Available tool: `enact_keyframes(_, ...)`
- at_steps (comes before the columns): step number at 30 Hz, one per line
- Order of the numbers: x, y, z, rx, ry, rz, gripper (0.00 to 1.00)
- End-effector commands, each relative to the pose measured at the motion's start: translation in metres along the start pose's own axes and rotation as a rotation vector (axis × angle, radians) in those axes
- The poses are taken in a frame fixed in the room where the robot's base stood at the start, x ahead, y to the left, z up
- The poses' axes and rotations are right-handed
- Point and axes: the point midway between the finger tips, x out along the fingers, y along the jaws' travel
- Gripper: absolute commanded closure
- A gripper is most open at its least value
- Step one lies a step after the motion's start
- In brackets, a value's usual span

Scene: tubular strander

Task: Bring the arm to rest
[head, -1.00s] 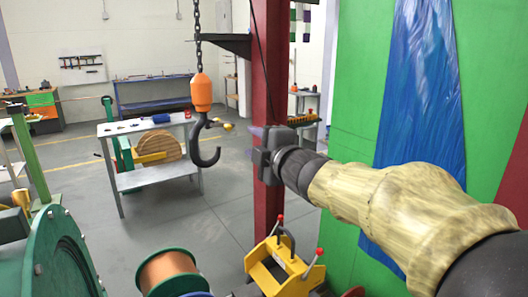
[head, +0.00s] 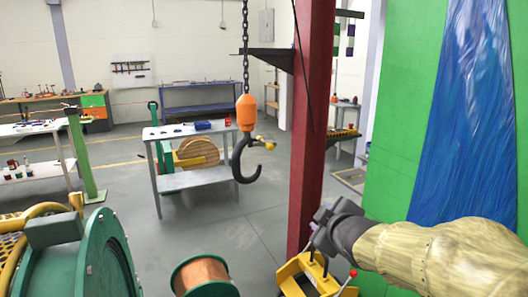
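My arm, in a tan cover, comes in from the lower right of the head view. My gripper (head: 318,225) is at its end, in front of the red column, with its fingers small and partly blurred against it. I cannot tell whether the fingers are open or shut. Nothing is seen hanging from it. Just below my gripper is a yellow frame (head: 297,270) with a red-knobbed lever, partly hidden by my arm.
A crane hook (head: 243,160) hangs from a chain left of the red column (head: 309,130). A copper spool (head: 203,275) and a large green flanged wheel (head: 85,262) stand at lower left. A workbench (head: 190,180) stands behind. Green panels with blue sheeting (head: 468,110) stand at right.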

Motion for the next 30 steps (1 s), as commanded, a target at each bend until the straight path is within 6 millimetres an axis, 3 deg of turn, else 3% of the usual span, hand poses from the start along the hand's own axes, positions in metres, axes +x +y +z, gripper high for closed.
enact_keyframes(3, -0.014, -0.044, 0.049, 0.296, -0.267, -0.132, 0.62)
enact_keyframes(6, -0.037, -0.089, 0.084, 0.528, -0.496, -0.223, 0.62)
enact_keyframes(9, -0.068, -0.129, 0.107, 0.720, -0.700, -0.292, 0.62)
enact_keyframes(12, -0.091, -0.156, 0.117, 0.840, -0.839, -0.332, 0.62)
enact_keyframes(16, -0.101, -0.169, 0.122, 0.896, -0.905, -0.349, 0.62)
enact_keyframes(30, -0.100, -0.169, 0.122, 0.892, -0.899, -0.347, 0.62)
